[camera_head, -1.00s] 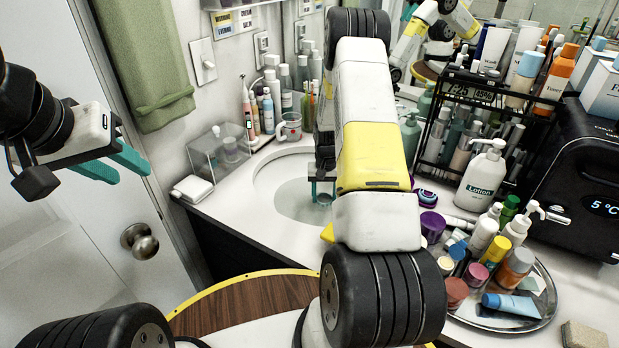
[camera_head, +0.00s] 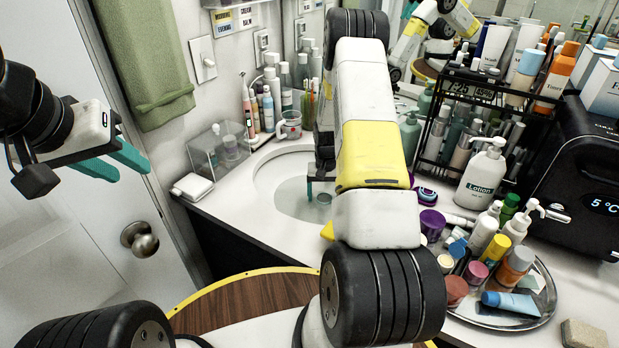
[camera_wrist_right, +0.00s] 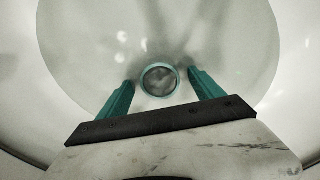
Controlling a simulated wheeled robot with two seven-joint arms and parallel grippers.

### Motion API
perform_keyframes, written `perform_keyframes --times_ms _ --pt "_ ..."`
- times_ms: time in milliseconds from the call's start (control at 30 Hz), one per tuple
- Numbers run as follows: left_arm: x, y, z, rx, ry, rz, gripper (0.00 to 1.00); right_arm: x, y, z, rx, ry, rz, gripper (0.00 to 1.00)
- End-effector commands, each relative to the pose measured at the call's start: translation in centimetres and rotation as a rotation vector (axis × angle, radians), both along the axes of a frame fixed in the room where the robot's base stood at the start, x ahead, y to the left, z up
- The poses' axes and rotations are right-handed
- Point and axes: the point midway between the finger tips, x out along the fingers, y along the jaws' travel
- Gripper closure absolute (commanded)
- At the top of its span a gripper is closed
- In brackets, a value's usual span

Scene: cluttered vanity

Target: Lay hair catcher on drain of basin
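The hair catcher, a small round piece with a teal rim and grey middle, lies low in the white basin (camera_head: 268,180) and shows in the right wrist view (camera_wrist_right: 159,81). It also shows small in the head view (camera_head: 323,200). My right gripper (camera_wrist_right: 160,84) is over the basin, its teal fingers open on either side of the catcher with a small gap at each side. No separate drain shows; the spot under the catcher is hidden. My left gripper (camera_head: 113,166) is open and empty in the air by the door, far left of the basin.
A clear box (camera_head: 216,150) and a mug (camera_head: 289,125) stand behind the basin. Right of it are a round tray (camera_head: 520,318) of bottles and jars, a lotion bottle (camera_head: 482,178) and a black rack (camera_head: 437,140). My right arm covers the basin's right part.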

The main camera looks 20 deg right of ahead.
Motion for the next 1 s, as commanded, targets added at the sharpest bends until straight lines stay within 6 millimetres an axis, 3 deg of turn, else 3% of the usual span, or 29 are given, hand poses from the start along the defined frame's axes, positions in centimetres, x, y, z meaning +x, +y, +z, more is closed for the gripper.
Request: perform_keyframes --times_ms 267,700,1000 --pt "0.0 0.0 0.0 0.0 0.0 0.0 0.64 0.0 0.0 0.3 0.0 -0.001 0.0 0.24" --pt "0.0 0.0 0.0 0.0 0.0 0.0 0.64 0.1 0.0 6.8 -0.001 -0.002 0.0 0.24" --pt "0.0 0.0 0.0 0.0 0.0 0.0 0.64 0.0 0.0 7.8 0.0 0.001 0.0 0.24"
